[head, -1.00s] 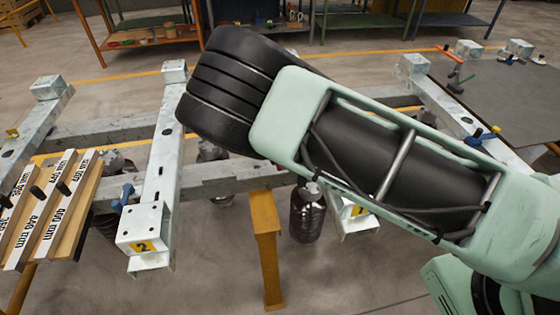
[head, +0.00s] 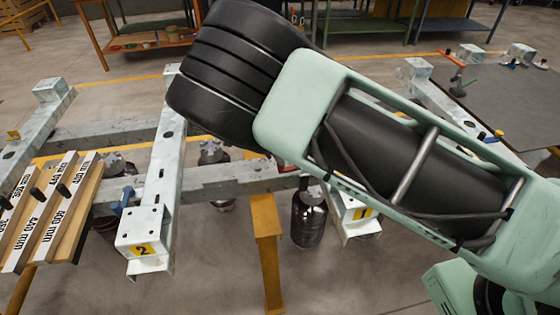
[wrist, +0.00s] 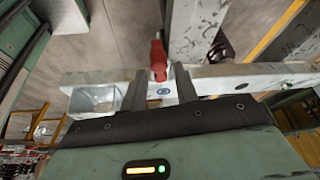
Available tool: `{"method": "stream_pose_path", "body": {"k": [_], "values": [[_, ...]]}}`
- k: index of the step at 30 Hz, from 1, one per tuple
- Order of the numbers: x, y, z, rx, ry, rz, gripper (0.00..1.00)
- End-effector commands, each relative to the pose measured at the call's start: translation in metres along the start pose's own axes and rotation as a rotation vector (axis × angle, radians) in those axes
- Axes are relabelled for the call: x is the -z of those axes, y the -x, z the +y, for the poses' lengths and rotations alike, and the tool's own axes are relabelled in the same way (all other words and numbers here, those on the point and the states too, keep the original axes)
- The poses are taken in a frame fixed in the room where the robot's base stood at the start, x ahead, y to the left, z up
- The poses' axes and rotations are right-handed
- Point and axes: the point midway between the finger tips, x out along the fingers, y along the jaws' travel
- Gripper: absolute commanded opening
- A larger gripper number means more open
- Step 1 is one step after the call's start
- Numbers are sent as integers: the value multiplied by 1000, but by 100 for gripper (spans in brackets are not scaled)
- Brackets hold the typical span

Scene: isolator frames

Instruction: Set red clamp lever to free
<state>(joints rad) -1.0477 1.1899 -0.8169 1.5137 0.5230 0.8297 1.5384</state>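The red clamp lever (wrist: 158,58) shows in the wrist view, standing up from a pale metal beam (wrist: 240,76). My gripper (wrist: 160,82) is open, with one dark finger on each side of the lever's lower end in the picture. I see nothing held between the fingers. I cannot tell whether either finger touches the lever or how far it is in depth. In the head view my arm hides the gripper and most of the area around the lever.
Galvanised frame beams (head: 160,190) with number plates stand across the floor. A blue lever (head: 125,199) is on the beam marked 2. A dark glossy cylinder (head: 308,215) hangs beside the plate marked 1. Length gauges (head: 45,215) lie at the left, and a grey table (head: 510,95) stands at the right.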

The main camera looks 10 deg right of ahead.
Motion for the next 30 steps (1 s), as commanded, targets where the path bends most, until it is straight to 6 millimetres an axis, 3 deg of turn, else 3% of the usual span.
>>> {"method": "stream_pose_path", "body": {"k": [9, 15, 21, 30], "values": [[-1, 76, 0, 4, 1, -2, 30], [0, 112, -1, 3, 0, -2, 30], [0, 131, 0, 2, 0, -1, 30], [0, 134, 0, 1, 0, 0, 30]]}}
